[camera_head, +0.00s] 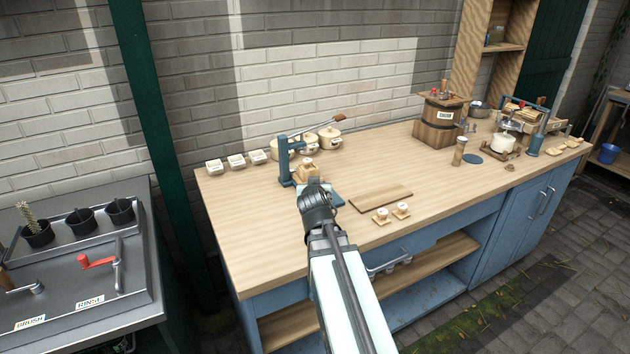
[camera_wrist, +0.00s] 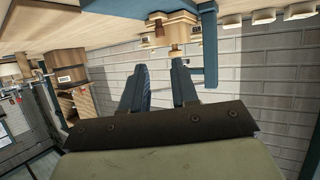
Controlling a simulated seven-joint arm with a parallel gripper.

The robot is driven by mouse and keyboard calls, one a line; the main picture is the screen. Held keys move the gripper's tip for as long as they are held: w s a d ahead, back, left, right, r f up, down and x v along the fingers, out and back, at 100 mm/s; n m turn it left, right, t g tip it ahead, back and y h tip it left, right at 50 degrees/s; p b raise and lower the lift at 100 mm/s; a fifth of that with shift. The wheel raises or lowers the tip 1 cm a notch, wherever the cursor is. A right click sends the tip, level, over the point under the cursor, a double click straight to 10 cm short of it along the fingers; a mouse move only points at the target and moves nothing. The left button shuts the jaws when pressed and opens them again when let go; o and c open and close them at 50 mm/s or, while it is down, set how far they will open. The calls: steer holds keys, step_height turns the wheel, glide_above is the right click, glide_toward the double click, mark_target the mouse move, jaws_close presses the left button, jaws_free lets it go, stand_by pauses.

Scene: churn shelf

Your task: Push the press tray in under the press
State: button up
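The press (camera_head: 284,160) is a blue upright frame with a lever, standing at the left part of the bench; its blue post (camera_wrist: 210,55) also shows in the wrist view, which is upside down. A pale wooden block-like piece (camera_head: 308,170) sits low beside the post, and shows in the wrist view (camera_wrist: 178,24) with a small knob at its near side. I cannot tell the tray from this piece. My gripper (camera_head: 317,188) is right in front of it. In the wrist view its two blue fingers (camera_wrist: 159,68) stand apart with nothing between them. Contact is hidden.
Several small white dishes (camera_head: 236,161) and lidded pots (camera_head: 329,138) stand behind the press. A wooden board (camera_head: 381,195) and two small stamps (camera_head: 401,210) lie to the right. A churn (camera_head: 438,122) stands farther right.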

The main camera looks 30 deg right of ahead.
steer(key=x, duration=1.3)
steer(key=shift+w+d, duration=0.15)
steer(key=shift+w, duration=0.15)
jaws_close()
